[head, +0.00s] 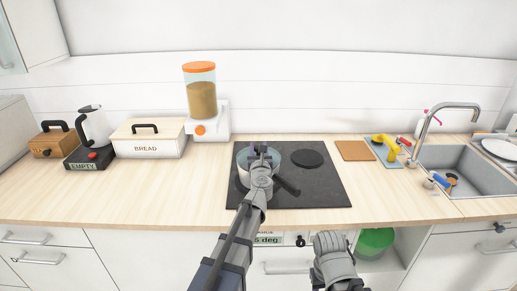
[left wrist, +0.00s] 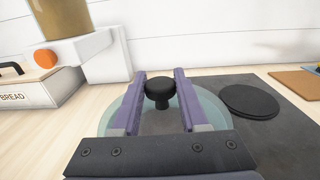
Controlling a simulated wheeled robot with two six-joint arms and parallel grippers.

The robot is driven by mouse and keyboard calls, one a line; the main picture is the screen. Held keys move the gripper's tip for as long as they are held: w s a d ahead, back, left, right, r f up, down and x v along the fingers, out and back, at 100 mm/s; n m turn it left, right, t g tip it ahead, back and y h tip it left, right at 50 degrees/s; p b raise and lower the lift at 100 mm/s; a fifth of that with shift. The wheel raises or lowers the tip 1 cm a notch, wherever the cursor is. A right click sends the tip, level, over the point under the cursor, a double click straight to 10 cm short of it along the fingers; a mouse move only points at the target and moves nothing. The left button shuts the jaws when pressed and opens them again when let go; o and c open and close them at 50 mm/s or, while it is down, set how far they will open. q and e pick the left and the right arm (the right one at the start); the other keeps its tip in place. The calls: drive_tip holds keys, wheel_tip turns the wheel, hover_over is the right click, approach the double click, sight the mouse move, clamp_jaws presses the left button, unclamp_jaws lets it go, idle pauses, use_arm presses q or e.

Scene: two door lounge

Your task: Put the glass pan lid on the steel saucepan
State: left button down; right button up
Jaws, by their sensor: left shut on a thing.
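The glass pan lid (left wrist: 205,112) is a pale teal disc with a black knob (left wrist: 160,92). My left gripper (left wrist: 160,100) is shut on this knob, with a purple finger on each side. In the head view the lid (head: 273,156) is over the steel saucepan, on the left part of the black hob. The saucepan's dark handle (head: 288,187) points to the front right. My left gripper (head: 262,158) and arm cover much of the pan and lid. I cannot tell whether the lid touches the rim. My right gripper (head: 335,255) is low before the counter; its jaws are unclear.
The hob (head: 315,185) has a bare round plate (head: 307,158) at the back right. A dispenser (head: 201,95) and bread box (head: 148,138) stand left of it. A wooden board (head: 354,150), yellow-handled item (head: 386,146) and sink (head: 460,165) lie right. The counter front is clear.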

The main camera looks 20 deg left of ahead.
use_arm(q)
drive_tip(key=shift+f+b, duration=0.4)
drive_tip(key=shift+f, duration=0.05)
drive_tip(key=shift+c, duration=1.8)
unclamp_jaws()
